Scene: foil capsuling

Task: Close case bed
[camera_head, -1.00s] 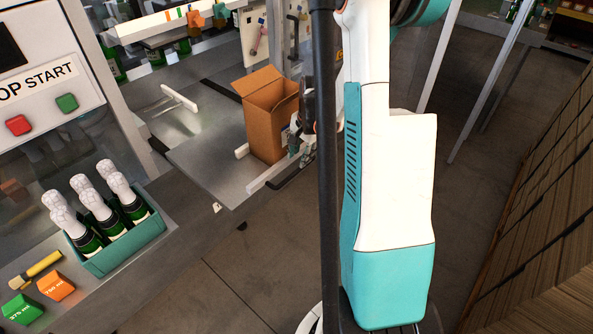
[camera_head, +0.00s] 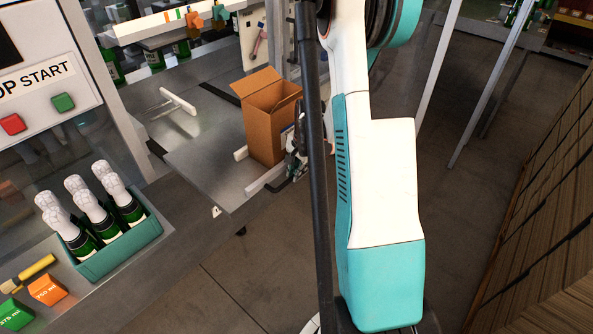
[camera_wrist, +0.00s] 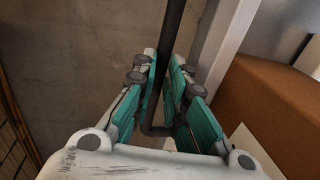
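The case bed (camera_head: 213,172) is a flat grey metal plate with white bars, beside the bench in the head view. An open brown cardboard case (camera_head: 267,135) stands on it, flaps up. A dark bent handle (camera_head: 276,188) sticks out at the bed's near right edge. My gripper (camera_head: 294,163) is low beside the case at this handle, partly hidden by a dark pole. In the wrist view, my gripper's teal fingers (camera_wrist: 164,75) lie on both sides of the dark handle rod (camera_wrist: 174,28). The rod runs between them; whether they press on it is unclear. The case (camera_wrist: 275,110) is close on the right.
A teal crate (camera_head: 125,245) with champagne bottles stands on the bench at left, near green (camera_head: 15,314) and orange (camera_head: 47,291) blocks. The panel has red (camera_head: 12,125) and green (camera_head: 63,102) buttons. A wooden slatted surface (camera_head: 540,210) is at right. Floor between is clear.

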